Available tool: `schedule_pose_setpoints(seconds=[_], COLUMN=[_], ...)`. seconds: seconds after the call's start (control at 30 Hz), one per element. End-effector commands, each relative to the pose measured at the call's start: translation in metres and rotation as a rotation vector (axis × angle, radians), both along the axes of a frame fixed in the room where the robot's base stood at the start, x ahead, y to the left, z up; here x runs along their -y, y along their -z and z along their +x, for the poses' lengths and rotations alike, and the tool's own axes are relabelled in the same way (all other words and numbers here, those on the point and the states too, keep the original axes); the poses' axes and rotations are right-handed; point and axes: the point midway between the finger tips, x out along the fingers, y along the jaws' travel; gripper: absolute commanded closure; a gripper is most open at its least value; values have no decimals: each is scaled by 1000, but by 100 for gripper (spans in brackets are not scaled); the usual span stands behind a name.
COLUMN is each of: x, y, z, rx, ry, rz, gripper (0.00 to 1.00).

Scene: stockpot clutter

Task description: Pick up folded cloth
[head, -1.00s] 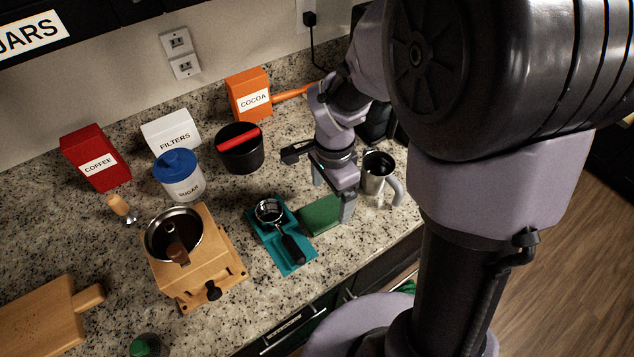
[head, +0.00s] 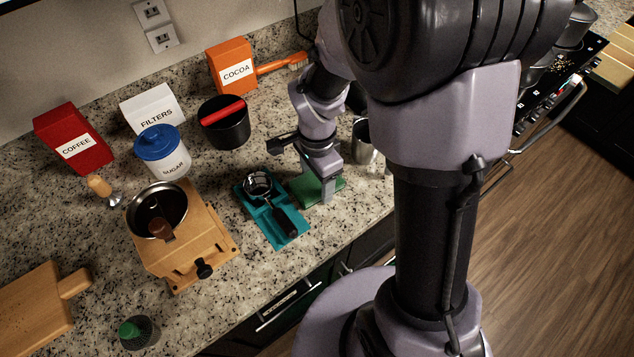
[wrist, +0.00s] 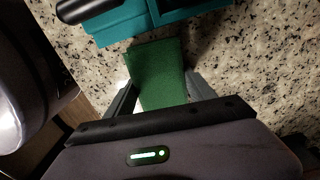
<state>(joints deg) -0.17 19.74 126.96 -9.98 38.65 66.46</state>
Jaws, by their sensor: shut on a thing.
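The folded cloth is a flat green rectangle (head: 307,188) on the counter, just right of the teal tray. In the wrist view the cloth (wrist: 158,72) runs up between the two fingers toward the tray. My gripper (head: 325,192) points down over the cloth and is shut on it. The wrist view shows one finger of my gripper (wrist: 162,92) at each side of the cloth. Part of the cloth is hidden behind the fingers in the head view. I cannot tell that it is lifted off the counter.
The teal tray (head: 286,229) with a portafilter (head: 259,184) lies close to the cloth's left. A metal mug (head: 362,143) stands close behind on the right. A black bin (head: 226,131), a sugar jar (head: 162,154) and a wooden grinder (head: 190,250) stand farther left. The counter's front edge is near.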

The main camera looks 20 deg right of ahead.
Motion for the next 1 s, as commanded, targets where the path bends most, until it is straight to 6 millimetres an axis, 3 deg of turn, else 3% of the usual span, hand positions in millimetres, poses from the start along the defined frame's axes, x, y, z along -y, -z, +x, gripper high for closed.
schedule_pose_setpoints(seconds=[0.27,0.57,0.77,1.0], x=[0,1,26,67], y=[-3,-41,-42,-50], z=[0,-1,-39,-104], rx=[1,3,1,1], ry=[0,0,4,7], rz=[0,0,0,0], gripper=[77,77,77,77])
